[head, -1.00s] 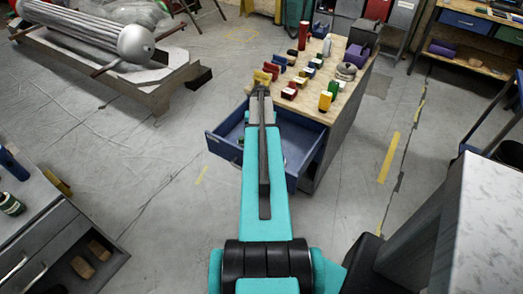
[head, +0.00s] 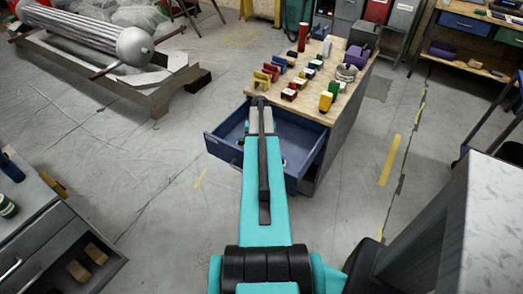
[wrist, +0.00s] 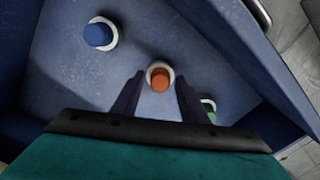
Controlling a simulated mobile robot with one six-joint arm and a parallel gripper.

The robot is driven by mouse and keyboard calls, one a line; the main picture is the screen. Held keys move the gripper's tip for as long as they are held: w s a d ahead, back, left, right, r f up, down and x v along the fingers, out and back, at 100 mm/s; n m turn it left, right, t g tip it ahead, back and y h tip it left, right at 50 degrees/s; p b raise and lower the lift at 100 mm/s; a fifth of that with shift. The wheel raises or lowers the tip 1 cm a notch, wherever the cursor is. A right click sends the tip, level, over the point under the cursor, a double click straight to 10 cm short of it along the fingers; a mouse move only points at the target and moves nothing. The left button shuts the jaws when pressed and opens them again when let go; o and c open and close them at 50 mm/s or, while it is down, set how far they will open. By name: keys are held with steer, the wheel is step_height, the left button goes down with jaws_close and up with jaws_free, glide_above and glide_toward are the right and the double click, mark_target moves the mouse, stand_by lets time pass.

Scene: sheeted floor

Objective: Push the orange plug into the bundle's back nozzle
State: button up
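The orange plug (wrist: 160,78) has a pale collar and stands in the blue drawer (head: 222,149). In the wrist view it shows between the two dark fingertips of my gripper (wrist: 159,75). The fingers are apart, with narrow gaps beside the plug; I cannot tell how far above it they are. In the head view my arm hides the fingertips and the orange plug. The tube bundle (head: 75,27) lies on a low stand at the upper left, with a rounded grey end (head: 134,47) facing right. I cannot make out its back nozzle.
A blue plug (wrist: 99,33) and a partly hidden green plug (wrist: 208,108) share the drawer. The wooden bench top (head: 335,78) above holds several coloured blocks. A grey cabinet (head: 50,235) stands at the lower left. Floor lies clear between drawer and bundle.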

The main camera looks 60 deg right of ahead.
jaws_close()
steer(key=shift+r+p, duration=1.1)
steer(key=shift+r, duration=1.2)
steer(key=shift+r+p, duration=1)
steer(key=shift+r, duration=0.95)
